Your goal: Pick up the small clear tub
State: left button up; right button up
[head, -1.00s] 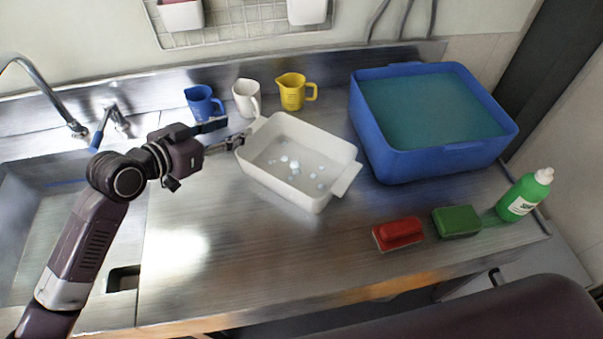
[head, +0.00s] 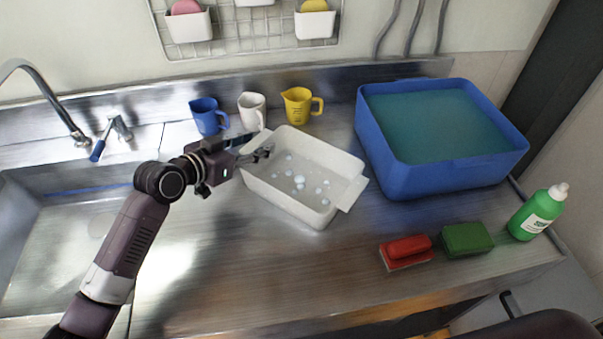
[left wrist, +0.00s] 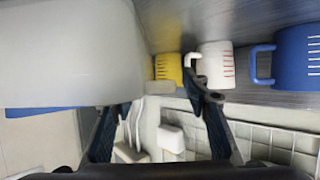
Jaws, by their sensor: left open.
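The tub that fits the task best looks white and pale rather than clear (head: 345,165). It is a rectangular tub with end handles, standing on the steel counter with several bubbles inside. It also shows large and close at the upper left of the left wrist view (left wrist: 65,50). My left gripper (head: 262,147) is open at the tub's left end, its fingertips by the handle and rim there. My right gripper is not in view.
Blue (head: 207,118), white (head: 252,110) and yellow (head: 299,105) jugs stand behind the tub. A large blue basin of water (head: 440,175) is to its right. A red brush (head: 407,250), green sponge (head: 467,239) and green bottle (head: 537,215) are front right. The sink (head: 50,240) is left; the front counter is clear.

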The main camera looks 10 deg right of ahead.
pick_arm(q)
jog(key=shift+w+d+f, duration=0.2)
jog(key=shift+w+d, duration=0.15)
jog(key=shift+d, duration=0.05)
jog(key=shift+c, duration=0.5)
grip_shut()
